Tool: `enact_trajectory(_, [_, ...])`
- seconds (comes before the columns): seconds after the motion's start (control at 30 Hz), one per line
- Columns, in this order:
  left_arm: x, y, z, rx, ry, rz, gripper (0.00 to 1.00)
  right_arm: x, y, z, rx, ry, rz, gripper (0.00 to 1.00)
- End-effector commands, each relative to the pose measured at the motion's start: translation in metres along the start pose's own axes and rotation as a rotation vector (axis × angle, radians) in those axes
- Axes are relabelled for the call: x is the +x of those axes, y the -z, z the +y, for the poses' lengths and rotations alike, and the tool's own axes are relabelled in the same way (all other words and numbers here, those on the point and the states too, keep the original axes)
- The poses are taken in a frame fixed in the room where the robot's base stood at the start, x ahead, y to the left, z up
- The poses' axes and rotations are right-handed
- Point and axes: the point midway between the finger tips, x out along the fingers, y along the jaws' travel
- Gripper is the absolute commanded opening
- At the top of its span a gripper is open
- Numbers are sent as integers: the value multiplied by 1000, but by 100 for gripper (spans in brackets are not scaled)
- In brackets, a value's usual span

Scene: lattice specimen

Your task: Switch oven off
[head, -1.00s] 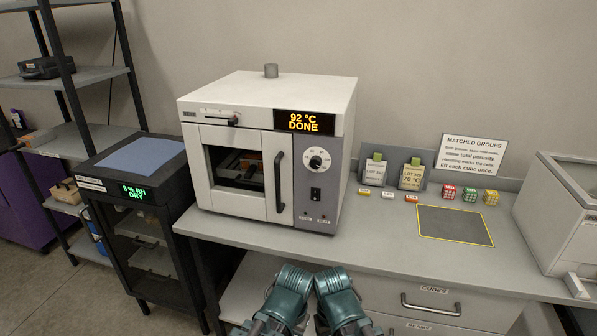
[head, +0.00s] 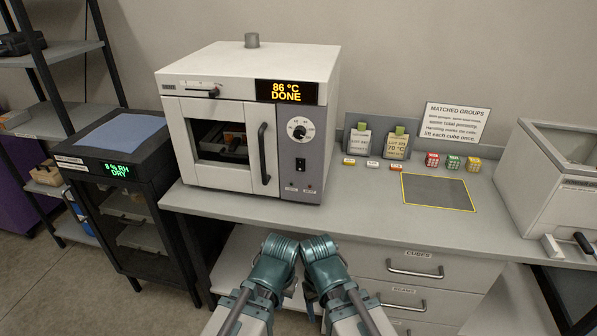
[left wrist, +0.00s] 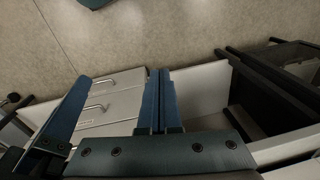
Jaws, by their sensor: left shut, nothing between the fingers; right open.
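The oven (head: 225,60) is a white box with a grey control panel, standing on the grey bench in the head view. Its display (head: 286,92) reads "86 °C DONE" in yellow. Below it are a round dial (head: 299,131) and a small dark switch (head: 299,165); I cannot tell which way the switch is set. The oven door (head: 183,150) is shut, with a dark window and a vertical handle (head: 264,153). My left gripper (head: 284,243) is shut and empty, low before the bench; its fingers show together in the left wrist view (left wrist: 159,100). My right gripper (head: 318,245) is open beside it. Both are clear of the oven.
A dry cabinet (head: 118,190) reading "8 % RH DRY" stands left of the bench. Lot cards (head: 396,146), coloured cubes (head: 452,162) and a yellow-edged grey mat (head: 437,192) lie to the right. Drawers (head: 415,268) are below. A pale box (head: 552,190) stands at far right.

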Motion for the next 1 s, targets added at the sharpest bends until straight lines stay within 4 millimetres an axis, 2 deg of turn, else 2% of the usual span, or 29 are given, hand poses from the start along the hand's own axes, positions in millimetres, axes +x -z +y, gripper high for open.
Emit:
enact_trajectory(0.13, [1,39,-8,-31,5,178,0,4,0,0,0,0,0,67])
enact_trajectory(0.27, [-6,76,-16,-61,10,356,0,7,0,-1,0,0,0,67])
enact_trajectory(0.47, [-29,128,-29,-101,14,629,0,11,1,-1,0,0,0,67])
enact_trajectory(0.6, [-54,159,-38,-123,15,819,0,14,1,-1,0,0,0,67])
enact_trajectory(0.8, [-96,191,-51,-148,14,1081,0,17,1,-2,0,0,0,67])
enact_trajectory(1.0, [-133,207,-59,-160,10,1279,0,20,1,-2,0,0,0,67])
